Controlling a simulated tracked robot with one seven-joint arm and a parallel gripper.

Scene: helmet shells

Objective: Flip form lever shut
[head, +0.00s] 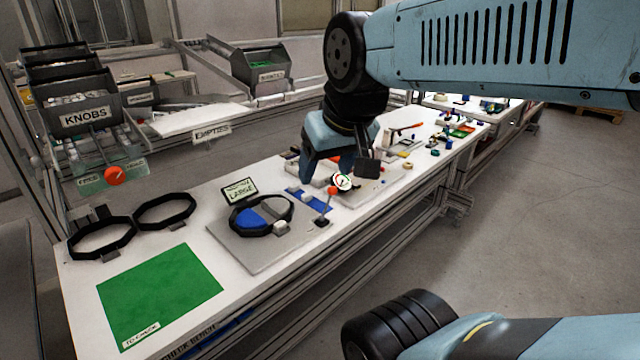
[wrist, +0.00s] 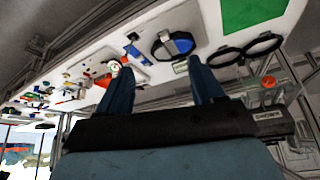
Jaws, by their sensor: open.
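The form (head: 262,228) is a black octagonal ring with blue and grey pads inside, on a grey plate (head: 275,255) by a "LARGE" sign (head: 240,190). A small lever with a red knob (head: 333,190) stands at the plate's right edge, nearly upright and leaning slightly right. My gripper (head: 343,172) is open and empty, pointing down beyond the lever; I see no contact. In the wrist view, the fingers (wrist: 162,68) are spread apart, with the form (wrist: 172,44) beyond them.
A white dial gauge (head: 343,181) is close to my fingertips. Two black rings (head: 100,240) and a green mat (head: 160,295) lie at the left. Small parts crowd the bench's far right. A knobs bin (head: 85,118) stands at the back left.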

